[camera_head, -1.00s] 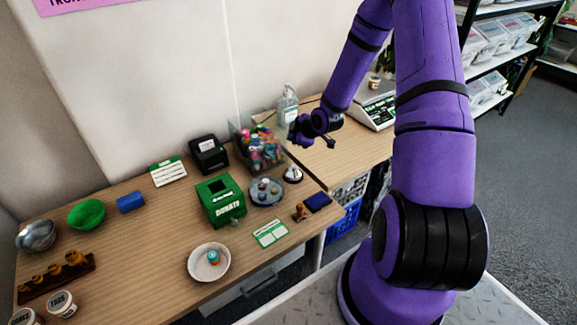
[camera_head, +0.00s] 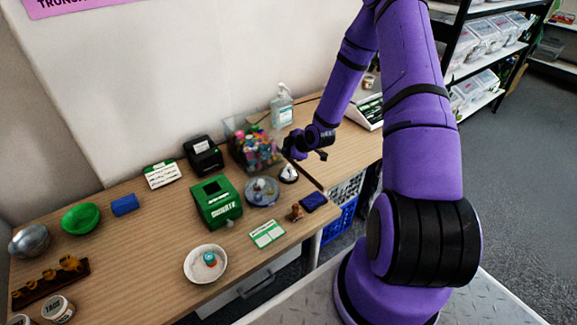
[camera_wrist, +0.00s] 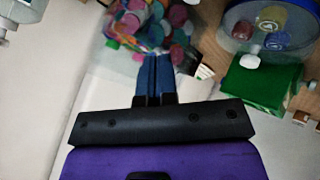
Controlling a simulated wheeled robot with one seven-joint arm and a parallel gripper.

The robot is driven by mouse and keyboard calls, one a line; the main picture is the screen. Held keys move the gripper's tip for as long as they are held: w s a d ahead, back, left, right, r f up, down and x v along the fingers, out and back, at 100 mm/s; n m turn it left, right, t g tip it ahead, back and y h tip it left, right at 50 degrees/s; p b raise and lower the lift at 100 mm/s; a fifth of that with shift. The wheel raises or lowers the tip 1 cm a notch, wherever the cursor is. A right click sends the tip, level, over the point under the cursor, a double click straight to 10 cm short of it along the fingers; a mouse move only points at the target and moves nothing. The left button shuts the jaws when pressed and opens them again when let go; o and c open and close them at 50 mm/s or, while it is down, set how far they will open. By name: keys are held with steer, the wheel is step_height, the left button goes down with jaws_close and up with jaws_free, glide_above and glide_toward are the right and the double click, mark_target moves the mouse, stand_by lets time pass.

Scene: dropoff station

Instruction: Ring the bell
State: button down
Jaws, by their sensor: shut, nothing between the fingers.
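The bell (camera_head: 289,172), a small silver dome on a dark base, stands on the wooden table between the round plate and the table's right end in the head view. I cannot make it out for sure in the wrist view. My gripper (camera_head: 290,156) is above the table, close to the bell and slightly above it in the picture; the exact gap cannot be told. In the wrist view its two blue fingers (camera_wrist: 155,57) lie side by side, shut and empty.
A pump bottle (camera_head: 282,108) is behind. A brown figure (camera_head: 296,212) and dark blue pad (camera_head: 314,201) lie in front.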

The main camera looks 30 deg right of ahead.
mark_target(288, 166)
steer(key=shift+f, duration=1.8)
steer(key=shift+f, duration=0.15)
stand_by(0.6)
steer(key=shift+f, duration=0.25)
steer(key=shift+f, duration=0.5)
stand_by(0.9)
steer(key=shift+r, duration=0.9)
steer(key=shift+r, duration=2.55)
